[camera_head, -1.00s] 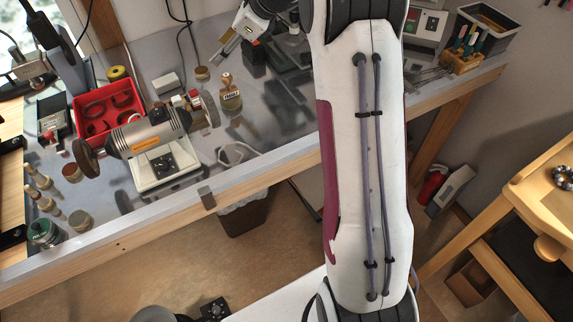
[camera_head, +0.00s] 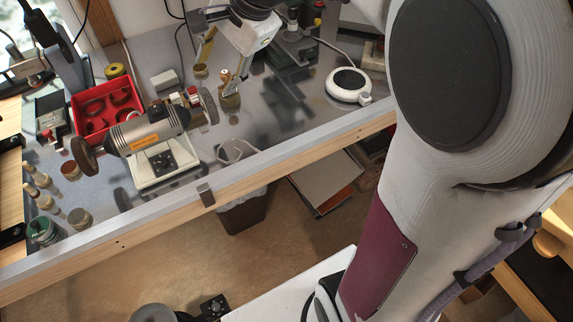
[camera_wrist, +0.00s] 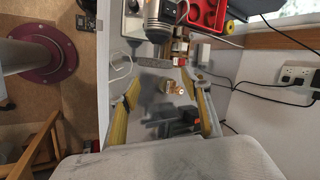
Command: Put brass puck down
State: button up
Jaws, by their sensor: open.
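In the wrist view my gripper (camera_wrist: 161,78) is wide open and nothing is clamped between the fingers. I cannot clearly pick out the puck in the wrist view.
A bench polisher (camera_head: 150,135) with two wheels stands left of the gripper, beside a red tray (camera_head: 106,108). Small jars line the left. A white round device (camera_head: 348,85) stands at right.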

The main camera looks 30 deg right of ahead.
jog(key=s+f+n+h, duration=0.1)
jog(key=s+n, duration=0.5)
jog(key=s, duration=0.6)
jog(key=s+f+n+h, duration=0.2)
jog(key=s+n, duration=0.5)
jog(key=s, duration=0.5)
jog(key=shift+d+f+n+t, duration=0.3)
jog(key=shift+d+f, duration=0.05)
jog(key=shift+d, duration=0.1)
jog(key=shift+s, duration=0.1)
